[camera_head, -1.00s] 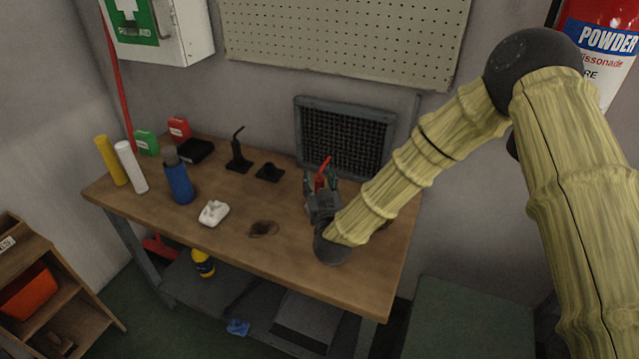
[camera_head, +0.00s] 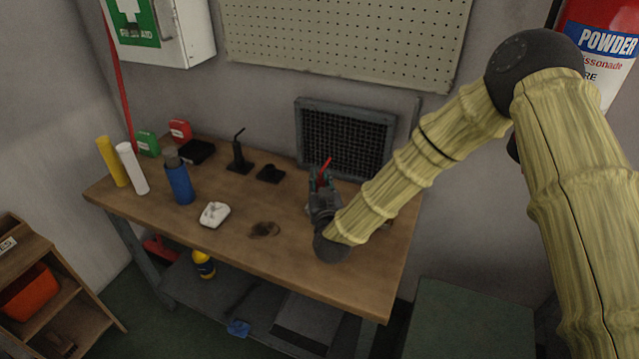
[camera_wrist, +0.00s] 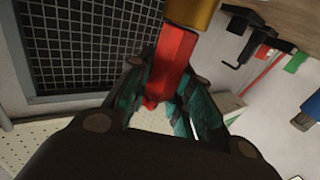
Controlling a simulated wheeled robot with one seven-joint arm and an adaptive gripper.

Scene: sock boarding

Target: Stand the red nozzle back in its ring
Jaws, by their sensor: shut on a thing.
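The red nozzle (camera_head: 325,168) stands roughly upright in my gripper (camera_head: 322,182), over the right part of the bench. In the wrist view the red nozzle (camera_wrist: 172,62) has a brass-coloured end (camera_wrist: 190,10), and the teal-lined fingers of my gripper (camera_wrist: 168,95) are shut on its red part from both sides. In the head view the gripper hides the nozzle's lower part, so I cannot tell whether it touches the bench. A low black ring holder (camera_head: 270,174) stands empty to the left of my gripper.
A black holder with a black nozzle (camera_head: 238,155) stands just left of the empty ring. A dark mesh panel (camera_head: 345,135) leans behind my gripper. A blue bottle (camera_head: 179,182) and a white object (camera_head: 214,214) are farther left on the wooden bench (camera_head: 290,270).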

